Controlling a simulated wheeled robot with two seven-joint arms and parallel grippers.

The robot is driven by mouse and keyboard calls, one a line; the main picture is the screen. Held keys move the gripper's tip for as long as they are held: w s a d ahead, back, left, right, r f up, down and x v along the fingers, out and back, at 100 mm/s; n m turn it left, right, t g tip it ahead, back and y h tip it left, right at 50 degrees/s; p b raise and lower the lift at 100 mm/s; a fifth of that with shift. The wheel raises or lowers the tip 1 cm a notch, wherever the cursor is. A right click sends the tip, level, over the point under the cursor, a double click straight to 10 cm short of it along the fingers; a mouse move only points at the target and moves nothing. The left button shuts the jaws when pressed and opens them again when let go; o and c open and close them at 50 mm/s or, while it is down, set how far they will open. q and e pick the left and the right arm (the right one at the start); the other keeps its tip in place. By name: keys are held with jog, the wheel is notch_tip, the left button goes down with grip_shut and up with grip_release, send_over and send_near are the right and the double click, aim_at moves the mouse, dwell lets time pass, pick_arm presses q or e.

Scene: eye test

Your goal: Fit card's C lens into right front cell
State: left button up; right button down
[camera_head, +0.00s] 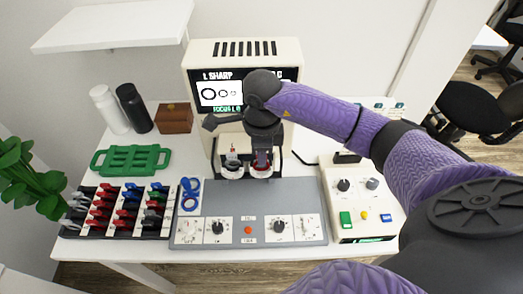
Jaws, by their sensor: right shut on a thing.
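My right gripper (263,155) points down over the right one of two round white-rimmed cells (261,172) in front of the screen unit. It is shut on a small red-handled lens, mostly hidden between the fingers. The lens is at or just above the right cell; I cannot tell whether it is seated. The left cell (232,172) has a small red and white part standing at it. My left gripper is out of view.
The screen unit (243,50) stands behind the cells. A grey control panel (248,205) lies in front, a white button box (365,205) at right. Blue rings (190,193), a green tray (131,160), a wooden box (174,118) and two bottles (134,108) stand left.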

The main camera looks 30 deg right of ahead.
jog(key=shift+f+b, duration=0.5)
jog(key=shift+f, duration=0.2)
jog(key=shift+f, duration=0.15)
jog(key=c, duration=0.7)
grip_release()
jog(key=shift+o, duration=0.2)
notch_tip(320, 180, up, 10)
jog(key=shift+r+p, duration=0.1)
jog(key=shift+p, duration=0.85)
